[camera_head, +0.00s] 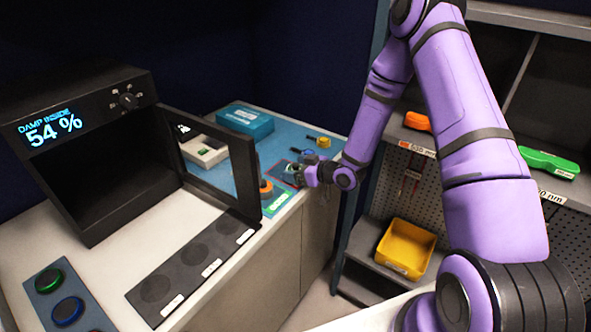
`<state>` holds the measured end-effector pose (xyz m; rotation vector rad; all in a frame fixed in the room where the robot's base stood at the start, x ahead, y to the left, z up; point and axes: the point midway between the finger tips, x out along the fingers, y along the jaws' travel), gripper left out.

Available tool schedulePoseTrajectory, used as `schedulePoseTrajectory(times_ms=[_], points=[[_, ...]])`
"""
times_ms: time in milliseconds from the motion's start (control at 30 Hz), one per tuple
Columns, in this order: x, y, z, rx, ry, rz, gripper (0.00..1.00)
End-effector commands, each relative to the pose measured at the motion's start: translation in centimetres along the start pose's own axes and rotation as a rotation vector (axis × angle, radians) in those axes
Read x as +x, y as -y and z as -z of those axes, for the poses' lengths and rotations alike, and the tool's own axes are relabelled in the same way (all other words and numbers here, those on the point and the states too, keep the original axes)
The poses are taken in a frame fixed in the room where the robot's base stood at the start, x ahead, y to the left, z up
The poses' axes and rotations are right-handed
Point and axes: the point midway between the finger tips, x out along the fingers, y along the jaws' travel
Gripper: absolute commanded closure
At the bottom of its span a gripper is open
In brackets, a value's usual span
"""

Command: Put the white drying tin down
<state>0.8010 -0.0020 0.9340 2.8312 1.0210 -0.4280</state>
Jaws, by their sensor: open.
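My gripper (294,174) is at the far end of my purple arm, low over the blue work mat (285,140). It is by a red-outlined area on that mat. The jaws are open, and they are small and partly hidden by the wrist. I cannot clearly make out a white drying tin at the gripper; it may be hidden there or too small to tell. A white box-like thing (204,151) with a small green patch shows behind the clear door (212,165) of the black cabinet (92,150); I cannot tell what it is.
The cabinet reads 54 % and its door stands open. A dark strip with round spots (192,268) lies before it. Green (48,280) and blue (68,310) round pieces sit front left. A teal box (245,122) and orange ring (266,188) are near the gripper. A yellow bin (405,248) stands right.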

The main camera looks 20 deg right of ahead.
Motion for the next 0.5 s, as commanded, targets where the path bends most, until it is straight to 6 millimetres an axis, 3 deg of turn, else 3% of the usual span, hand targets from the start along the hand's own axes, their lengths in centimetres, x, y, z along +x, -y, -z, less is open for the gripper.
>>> schedulePoseTrajectory(times_ms=[500], points=[[-9.5, -0.1, 0.0, 0.001, 0.001, -0.003, 0.14]])
